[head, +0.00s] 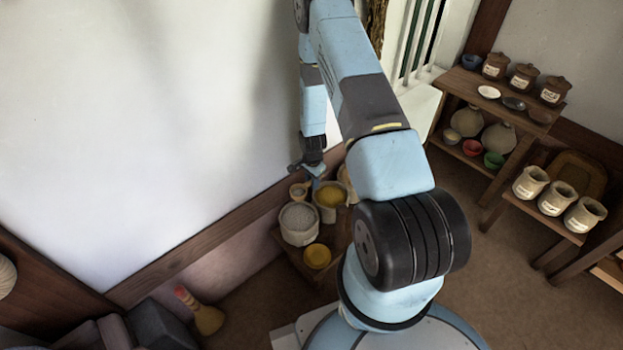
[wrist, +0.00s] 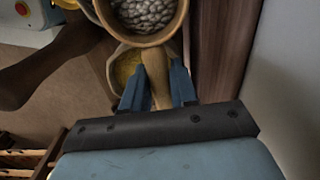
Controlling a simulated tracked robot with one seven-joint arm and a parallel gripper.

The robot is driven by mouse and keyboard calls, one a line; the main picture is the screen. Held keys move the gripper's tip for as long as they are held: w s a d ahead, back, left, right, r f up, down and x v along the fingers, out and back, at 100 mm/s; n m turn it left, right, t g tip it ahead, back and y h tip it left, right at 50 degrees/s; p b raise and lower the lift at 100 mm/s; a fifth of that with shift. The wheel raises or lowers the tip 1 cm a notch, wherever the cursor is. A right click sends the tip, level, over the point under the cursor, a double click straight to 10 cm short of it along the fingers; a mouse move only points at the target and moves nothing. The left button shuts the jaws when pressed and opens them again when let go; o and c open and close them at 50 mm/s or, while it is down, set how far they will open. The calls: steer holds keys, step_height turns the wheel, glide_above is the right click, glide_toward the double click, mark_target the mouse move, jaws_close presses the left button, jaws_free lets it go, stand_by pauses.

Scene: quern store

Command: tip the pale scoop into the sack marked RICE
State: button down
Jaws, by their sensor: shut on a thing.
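My gripper (head: 312,178) is shut on the handle of the pale scoop (head: 298,190). In the wrist view the handle runs between the fingers (wrist: 157,78), and the scoop's round bowl (wrist: 145,40) is full of whitish grains. The scoop is held about level, above the pots by the white wall. Three pale sacks stand in a row on a low bench at the right: a far one (head: 530,182), a middle one (head: 557,198) and a near one (head: 584,215). Each bears a label too small to read, so I cannot tell which says RICE.
A pot of greyish grain (head: 299,233), a pot of yellow grain (head: 330,207) and a yellow bowl (head: 317,256) stand on a low table. A shelf (head: 462,80) with lidded jars and bowls is behind the sacks. Brown floor lies open before the bench.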

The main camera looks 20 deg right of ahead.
steer(key=shift+f, duration=2.15)
steer(key=shift+a, duration=0.1)
steer(key=shift+r+t+h, duration=0.3)
steer(key=shift+r+t, duration=0.4)
steer(key=shift+t, duration=0.2)
steer(key=shift+s+a+r+t, duration=0.1)
steer(key=shift+s+r+t, duration=0.15)
steer(key=shift+t, duration=0.15)
steer(key=shift+s+r+t+h, duration=0.25)
steer(key=shift+r+t+h, duration=0.7)
steer(key=shift+t, duration=0.55)
steer(key=shift+s+a+r, duration=0.1)
steer(key=shift+r, duration=0.05)
